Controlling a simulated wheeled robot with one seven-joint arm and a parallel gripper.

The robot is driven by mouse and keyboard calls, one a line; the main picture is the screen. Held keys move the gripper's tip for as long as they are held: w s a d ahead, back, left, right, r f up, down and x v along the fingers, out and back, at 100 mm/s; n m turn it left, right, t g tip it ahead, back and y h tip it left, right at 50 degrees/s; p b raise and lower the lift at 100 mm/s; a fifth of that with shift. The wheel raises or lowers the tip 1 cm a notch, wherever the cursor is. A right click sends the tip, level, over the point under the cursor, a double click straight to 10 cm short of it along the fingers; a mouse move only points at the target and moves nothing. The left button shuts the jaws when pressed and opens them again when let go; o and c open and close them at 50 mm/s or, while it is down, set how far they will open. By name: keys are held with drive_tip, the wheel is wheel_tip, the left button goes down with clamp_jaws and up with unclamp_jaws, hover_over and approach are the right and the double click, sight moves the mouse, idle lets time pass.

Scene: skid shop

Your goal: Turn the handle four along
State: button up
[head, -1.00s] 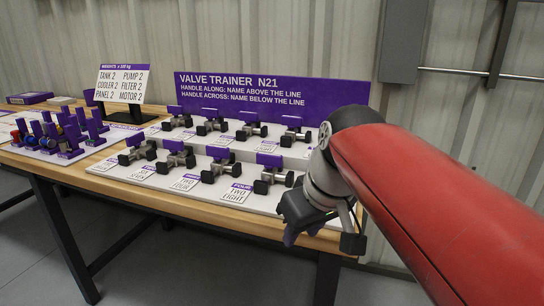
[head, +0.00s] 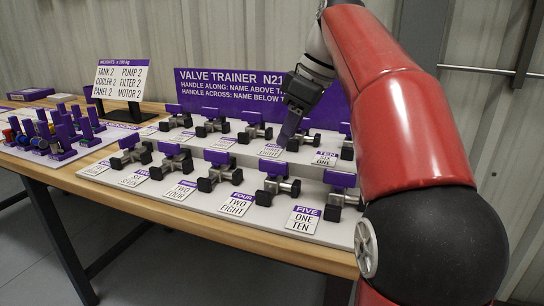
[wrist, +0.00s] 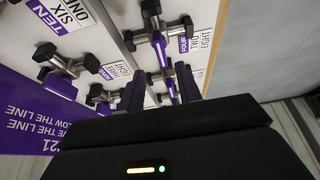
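Valve four (head: 276,188) stands in the front row behind the card FOUR (head: 237,203). Its purple handle (head: 280,169) is a flat bar on top that appears to lie across the pipe with its black ends. In the wrist view, the card FOUR (wrist: 200,38) is at upper right with a purple-handled valve (wrist: 160,45) beside it. My gripper (head: 287,138) hangs above the back part of the board, pointing down, apart from valve four. In the wrist view, the two dark fingers of my gripper (wrist: 160,87) are apart with nothing held.
Similar valves fill both rows closely, including valve five (head: 342,200) to the right. The purple sign (head: 225,88) stands behind my gripper. A weights sign (head: 120,80) and a rack of purple stands (head: 60,135) are at left. Clear wooden bench edge (head: 200,222) runs along the front.

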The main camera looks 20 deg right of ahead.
sight(275, 161)
drive_tip(key=b+x, duration=0.1)
drive_tip(key=x, duration=0.6)
drive_tip(key=shift+a+f+b, duration=0.15)
drive_tip(key=shift+b, duration=0.2)
clamp_jaws()
